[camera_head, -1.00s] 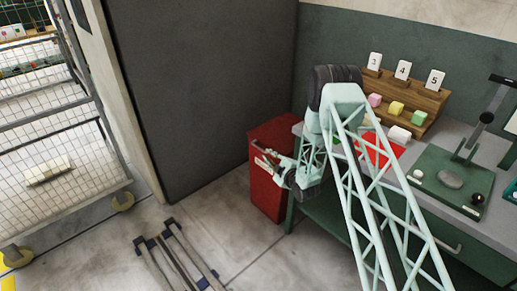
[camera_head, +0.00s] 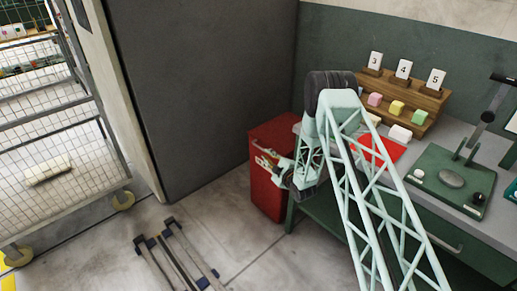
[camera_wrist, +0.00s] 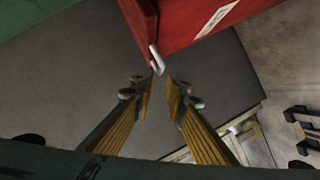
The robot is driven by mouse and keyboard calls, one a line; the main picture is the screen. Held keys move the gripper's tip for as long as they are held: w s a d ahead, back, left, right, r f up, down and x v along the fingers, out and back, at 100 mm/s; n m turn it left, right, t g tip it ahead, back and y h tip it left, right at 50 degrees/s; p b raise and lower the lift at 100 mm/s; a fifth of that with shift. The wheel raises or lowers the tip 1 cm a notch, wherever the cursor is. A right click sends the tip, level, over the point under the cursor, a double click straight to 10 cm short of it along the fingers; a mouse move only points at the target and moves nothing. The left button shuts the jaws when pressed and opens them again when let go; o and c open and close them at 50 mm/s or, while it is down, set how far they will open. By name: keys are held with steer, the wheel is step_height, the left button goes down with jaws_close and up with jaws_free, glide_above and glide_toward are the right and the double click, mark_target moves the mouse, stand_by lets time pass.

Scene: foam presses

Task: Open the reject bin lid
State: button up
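The reject bin (camera_head: 265,197) is a red box on the floor beside the workbench. Its top looks closed in the head view, but my arm partly covers it. In the wrist view the red bin (camera_wrist: 188,22) fills the top, with a pale label and a light grey handle (camera_wrist: 158,60) standing out from its edge. My gripper (camera_wrist: 160,92) is open, its two yellow-ribbed fingers apart with nothing between them. The handle lies just beyond the fingertips, near the line of the gap; I cannot tell if they touch. In the head view my gripper (camera_head: 268,164) is at the bin's front upper side.
A green-fronted workbench (camera_head: 455,240) stands right of the bin, carrying a red sheet, a green press and a wooden rack (camera_head: 410,97) with coloured blocks. A dark grey panel (camera_head: 205,90) rises behind. A mesh cage (camera_head: 60,130) is at left. Floor rails (camera_head: 180,255) lie in front.

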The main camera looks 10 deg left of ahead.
mark_target(260, 148)
steer(key=b+x, duration=0.2)
steer(key=x, duration=0.9)
steer(key=shift+w+a+f+b, duration=0.2)
steer(key=shift+w+b, duration=0.1)
steer(key=shift+w, duration=0.05)
jaws_close()
